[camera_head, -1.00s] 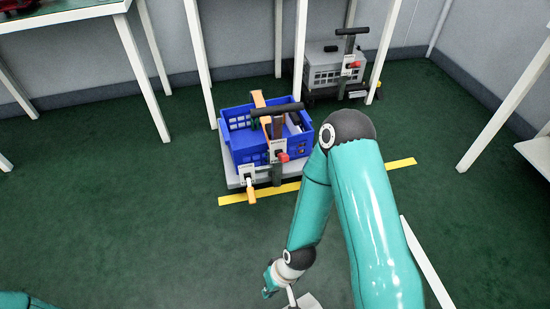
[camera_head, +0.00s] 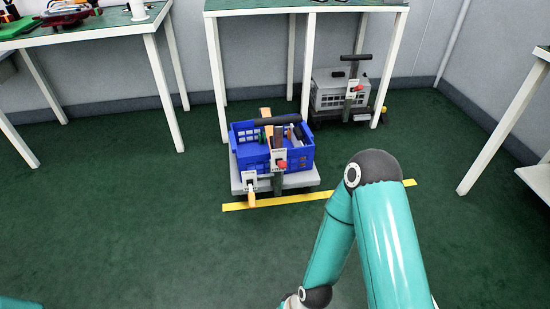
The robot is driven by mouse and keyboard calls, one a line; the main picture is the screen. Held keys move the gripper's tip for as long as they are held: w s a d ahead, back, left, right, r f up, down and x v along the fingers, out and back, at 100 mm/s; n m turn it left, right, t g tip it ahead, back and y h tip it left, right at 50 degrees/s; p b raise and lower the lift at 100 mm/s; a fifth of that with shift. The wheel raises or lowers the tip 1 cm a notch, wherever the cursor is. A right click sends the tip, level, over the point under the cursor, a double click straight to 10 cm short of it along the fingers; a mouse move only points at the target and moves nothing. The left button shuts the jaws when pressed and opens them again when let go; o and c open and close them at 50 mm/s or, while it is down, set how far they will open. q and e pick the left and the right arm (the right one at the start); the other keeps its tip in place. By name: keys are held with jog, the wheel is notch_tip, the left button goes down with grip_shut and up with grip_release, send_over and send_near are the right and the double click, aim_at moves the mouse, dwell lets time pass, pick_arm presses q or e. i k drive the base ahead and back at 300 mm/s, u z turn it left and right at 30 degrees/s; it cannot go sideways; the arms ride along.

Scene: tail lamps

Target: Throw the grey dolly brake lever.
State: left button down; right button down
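A light grey dolly (camera_head: 300,182) stands on the green floor near the middle, with a blue crate (camera_head: 246,154) on it. A lever with an orange grip (camera_head: 251,198) hangs down from a small white plate (camera_head: 249,181) at its front left. A dark post with a black crossbar handle (camera_head: 278,121) rises at its front, carrying a red knob (camera_head: 282,164) on another white plate. The plate lettering is too small to read. My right arm comes in from the lower right, well apart from the dolly; its gripper is below the picture. My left gripper is out of view.
A yellow floor strip (camera_head: 330,196) runs along the dolly's front. A second dolly with a grey crate (camera_head: 328,92) stands under the back table (camera_head: 300,4). Another table (camera_head: 110,24) is at left. The floor in front of the strip is clear.

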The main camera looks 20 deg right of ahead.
aim_at(282, 164)
jog(key=z, duration=0.1)
jog(key=i, duration=0.95)
jog(key=u, duration=0.05)
